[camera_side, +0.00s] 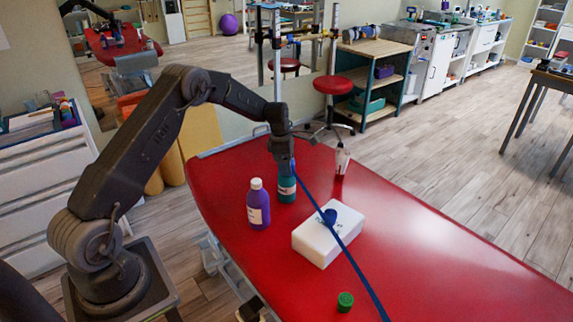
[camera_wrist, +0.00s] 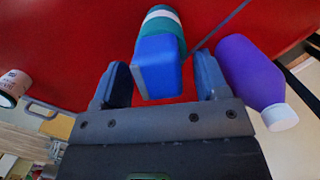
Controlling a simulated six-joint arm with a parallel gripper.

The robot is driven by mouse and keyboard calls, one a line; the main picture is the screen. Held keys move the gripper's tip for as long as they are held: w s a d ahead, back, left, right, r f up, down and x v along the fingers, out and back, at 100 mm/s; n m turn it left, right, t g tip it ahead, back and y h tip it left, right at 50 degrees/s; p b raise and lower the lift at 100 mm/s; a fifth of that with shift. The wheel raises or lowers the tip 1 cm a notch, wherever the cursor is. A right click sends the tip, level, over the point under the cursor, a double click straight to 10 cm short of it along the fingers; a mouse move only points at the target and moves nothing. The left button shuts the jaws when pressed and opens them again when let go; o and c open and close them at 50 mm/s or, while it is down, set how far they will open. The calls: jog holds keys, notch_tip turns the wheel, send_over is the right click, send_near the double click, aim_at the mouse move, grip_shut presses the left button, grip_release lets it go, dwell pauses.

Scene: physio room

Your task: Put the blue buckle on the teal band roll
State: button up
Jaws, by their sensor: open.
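The blue buckle (camera_wrist: 158,68) is a blocky blue piece at the top end of the teal band roll (camera_wrist: 162,25), which has a white stripe. In the side view the teal band roll (camera_side: 287,190) stands upright on the red table, with a bit of the blue buckle (camera_side: 292,165) showing at its top. My gripper (camera_wrist: 161,78) is open, with one finger on each side of the buckle and gaps visible beside it. In the side view my gripper (camera_side: 284,158) is directly above the roll. Whether the buckle fully rests on the roll is partly hidden.
A purple bottle (camera_side: 258,205) stands close left of the roll. A white-labelled bottle (camera_side: 342,160) stands behind right; a green cap (camera_side: 345,301) lies in front.

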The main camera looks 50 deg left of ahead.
notch_tip(320, 180, up, 11)
jog(key=s+a, duration=0.1)
jog(key=s+d+r+m+t, duration=0.1)
jog(key=s+d+r+m, duration=0.5)
jog(key=r, duration=0.3)
jog(key=s+d+r+m+t+y, duration=0.1)
jog(key=s+d+r+m, duration=0.6)
jog(key=d, duration=0.2)
jog(key=s+d+f+m+t, duration=0.1)
jog(key=s+d+m, duration=0.2)
jog(key=s+m, duration=0.4)
jog(key=s+d+f+m+t, duration=0.1)
jog(key=s+d+m, duration=0.3)
jog(key=s, duration=0.9)
jog(key=m, duration=0.3)
jog(key=shift+d, duration=0.25)
